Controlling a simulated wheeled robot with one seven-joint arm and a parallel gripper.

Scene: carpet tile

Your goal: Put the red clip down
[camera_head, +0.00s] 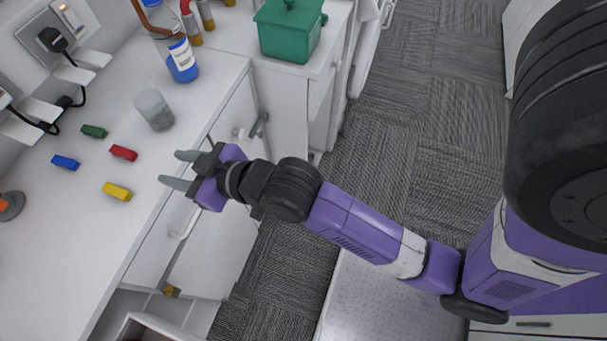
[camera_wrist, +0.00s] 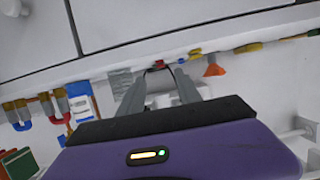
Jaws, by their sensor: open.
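The red clip (camera_head: 123,153) lies on the white counter (camera_head: 75,220), between a green clip (camera_head: 94,131) and a yellow clip (camera_head: 117,191). A blue clip (camera_head: 65,162) lies to its left. My gripper (camera_head: 170,169) is open and empty, to the right of the red clip near the counter's front edge, and apart from it. In the wrist view my gripper's fingers (camera_wrist: 160,88) point toward the wall behind the counter.
A clear glass beaker (camera_head: 154,110) stands on the counter just beyond the red clip. A blue-labelled bottle (camera_head: 182,62) and a green box (camera_head: 288,32) stand farther back. Sockets with black cords (camera_head: 52,40) line the left wall. The counter's near part is mostly clear.

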